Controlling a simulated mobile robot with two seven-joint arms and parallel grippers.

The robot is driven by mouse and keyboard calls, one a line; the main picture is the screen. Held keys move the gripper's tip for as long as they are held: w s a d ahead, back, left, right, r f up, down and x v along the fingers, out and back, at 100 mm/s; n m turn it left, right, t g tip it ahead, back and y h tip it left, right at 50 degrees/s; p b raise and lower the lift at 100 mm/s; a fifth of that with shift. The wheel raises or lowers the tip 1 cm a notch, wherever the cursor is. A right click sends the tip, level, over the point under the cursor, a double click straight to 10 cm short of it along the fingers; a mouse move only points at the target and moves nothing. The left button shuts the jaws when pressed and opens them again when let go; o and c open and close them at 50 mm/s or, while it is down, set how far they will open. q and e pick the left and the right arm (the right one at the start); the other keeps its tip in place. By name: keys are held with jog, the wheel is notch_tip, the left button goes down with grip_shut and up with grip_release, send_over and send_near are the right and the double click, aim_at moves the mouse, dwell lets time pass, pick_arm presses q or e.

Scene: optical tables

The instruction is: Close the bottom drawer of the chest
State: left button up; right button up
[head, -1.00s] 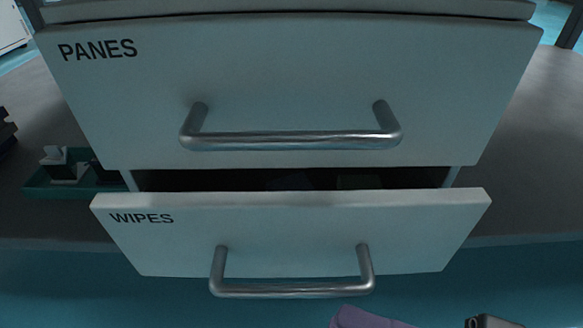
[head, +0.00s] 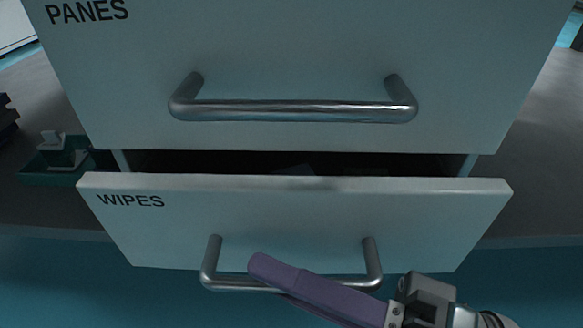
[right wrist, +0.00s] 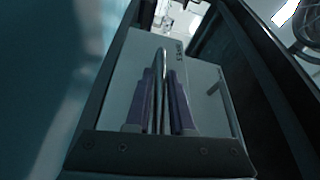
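The bottom drawer (head: 300,215), labelled WIPES, is part way out of the chest. Its dark inside shows in a narrow slot above its front. Its metal bar handle (head: 228,284) is at the front. My right gripper (head: 262,272) has purple fingers and comes in from the lower right, crossing the handle. In the right wrist view, the handle (right wrist: 161,62) runs between the two fingers (right wrist: 161,85). Whether they touch the bar is not clear. The drawer front (right wrist: 125,70) lies behind them. My left gripper is not in view.
The upper drawer (head: 290,60), labelled PANES, has a similar bar handle (head: 295,111) and sits above the slot. A green tray (head: 45,177) with small items stands left of the chest on the grey table top (head: 530,150).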

grip_shut()
dwell(1.0)
